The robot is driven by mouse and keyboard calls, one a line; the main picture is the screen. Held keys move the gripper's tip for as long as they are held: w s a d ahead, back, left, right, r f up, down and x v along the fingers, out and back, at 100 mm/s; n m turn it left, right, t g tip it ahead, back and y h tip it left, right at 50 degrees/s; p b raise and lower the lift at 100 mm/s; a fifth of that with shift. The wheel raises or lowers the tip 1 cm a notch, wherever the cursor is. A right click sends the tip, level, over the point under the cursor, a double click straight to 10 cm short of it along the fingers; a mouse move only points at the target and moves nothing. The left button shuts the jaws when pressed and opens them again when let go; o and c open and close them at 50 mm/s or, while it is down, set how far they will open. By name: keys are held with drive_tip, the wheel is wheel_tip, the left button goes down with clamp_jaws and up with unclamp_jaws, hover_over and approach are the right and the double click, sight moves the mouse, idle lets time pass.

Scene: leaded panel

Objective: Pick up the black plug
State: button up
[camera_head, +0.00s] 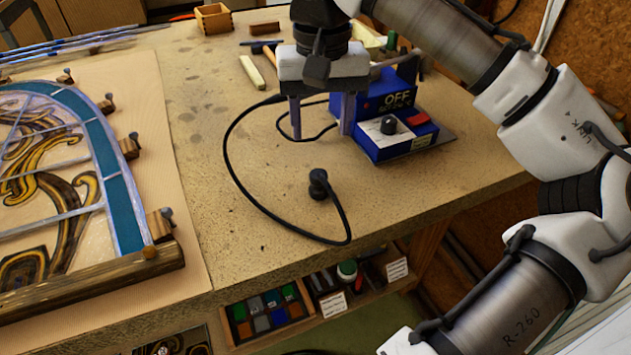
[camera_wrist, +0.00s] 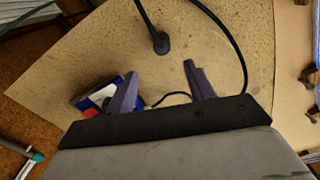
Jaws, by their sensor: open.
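The black plug (camera_head: 319,184) stands on the bench top near its front edge, at the end of a black cord that loops left and back toward a blue box. It also shows in the wrist view (camera_wrist: 161,43), beyond my fingertips. My gripper (camera_head: 321,134) is open and empty, its two purple fingers pointing down. In the head view it is above and behind the plug, near the box; in the wrist view its fingers (camera_wrist: 160,80) are spread wide and apart from the plug.
The blue box (camera_head: 390,130) marked OFF, with a dial and red switch, sits just right of my gripper. The leaded panel (camera_head: 110,170) lies on a board at left. The cord (camera_head: 235,165) loops over otherwise clear bench. Open compartments (camera_head: 270,313) hold coloured pieces below the front edge.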

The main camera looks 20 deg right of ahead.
hover_over(318, 174)
drive_tip(key=f, duration=0.5)
drive_tip(key=shift+w+d+f, duration=0.15)
drive_tip(key=shift+d, duration=0.15)
drive_tip(key=shift+a+f, duration=0.15)
drive_tip(key=shift+f, duration=1.25)
drive_tip(key=shift+a+f, duration=0.1)
drive_tip(key=shift+f, duration=1.25)
drive_tip(key=shift+c, duration=0.3)
drive_tip(key=c, duration=0.9)
